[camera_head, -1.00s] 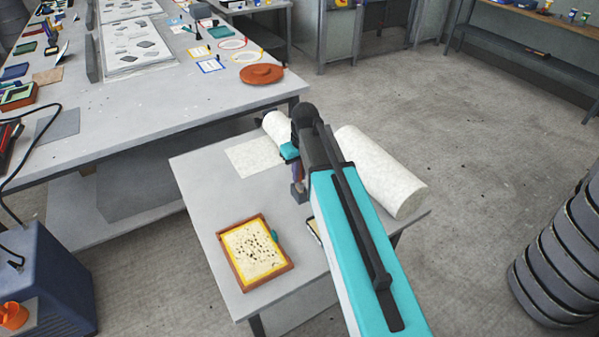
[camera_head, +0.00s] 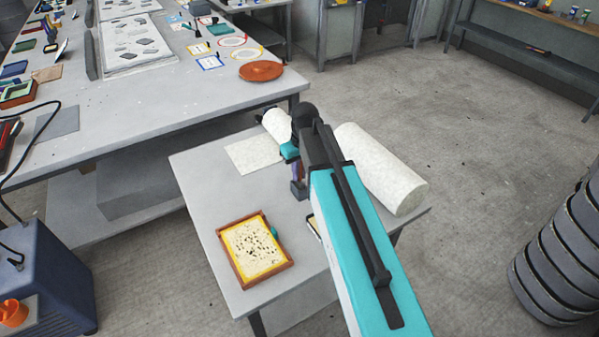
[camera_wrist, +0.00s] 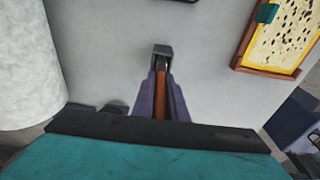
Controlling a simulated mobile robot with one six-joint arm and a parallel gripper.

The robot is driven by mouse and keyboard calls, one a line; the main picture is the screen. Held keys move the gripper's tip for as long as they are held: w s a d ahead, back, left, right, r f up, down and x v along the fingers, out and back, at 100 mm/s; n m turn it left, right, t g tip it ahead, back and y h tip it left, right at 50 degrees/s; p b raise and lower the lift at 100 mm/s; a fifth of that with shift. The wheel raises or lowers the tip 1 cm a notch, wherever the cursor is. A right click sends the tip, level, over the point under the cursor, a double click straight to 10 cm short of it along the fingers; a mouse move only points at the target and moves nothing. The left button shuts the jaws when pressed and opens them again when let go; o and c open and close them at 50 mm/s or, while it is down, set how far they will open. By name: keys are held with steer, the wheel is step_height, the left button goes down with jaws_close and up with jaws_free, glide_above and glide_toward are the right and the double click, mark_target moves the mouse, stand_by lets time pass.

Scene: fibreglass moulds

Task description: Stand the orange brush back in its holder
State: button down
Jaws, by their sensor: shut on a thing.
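My gripper (camera_wrist: 162,80) shows its two purple fingers shut on the orange brush (camera_wrist: 162,69) in the wrist view. The brush's far end meets a small dark grey box-shaped holder (camera_wrist: 162,49). I cannot tell how far the brush is inside it, because the fingers and the viewing angle hide much of it. In the head view, my gripper (camera_head: 297,173) is just above the holder (camera_head: 299,190) on the small grey table (camera_head: 207,203). The brush is mostly hidden there behind my gripper and arm.
A brown-framed tray (camera_head: 231,258) with a speckled yellow-edged sheet lies at the table's front. A large white roll (camera_head: 380,168) is right of my arm. A smaller white roll (camera_head: 278,124) and a pale sheet (camera_head: 254,154) lie behind left. Table surface around the holder is mostly clear.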

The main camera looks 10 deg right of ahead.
stand_by(0.8)
steer(key=c, duration=1.7)
jaws_free()
steer(key=shift+r, duration=0.1)
steer(key=shift+s+d+r+b, duration=0.1)
steer(key=shift+s+r+b, duration=0.3)
steer(key=shift+r, duration=1.85)
steer(key=shift+s+d+r+b, duration=0.15)
steer(key=shift+r+b, duration=0.5)
steer(key=shift+r, duration=1.55)
steer(key=shift+s+d+r+b, duration=0.1)
steer(key=shift+s+r+b, duration=0.3)
steer(key=shift+r, duration=1.85)
steer(key=shift+w, duration=0.15)
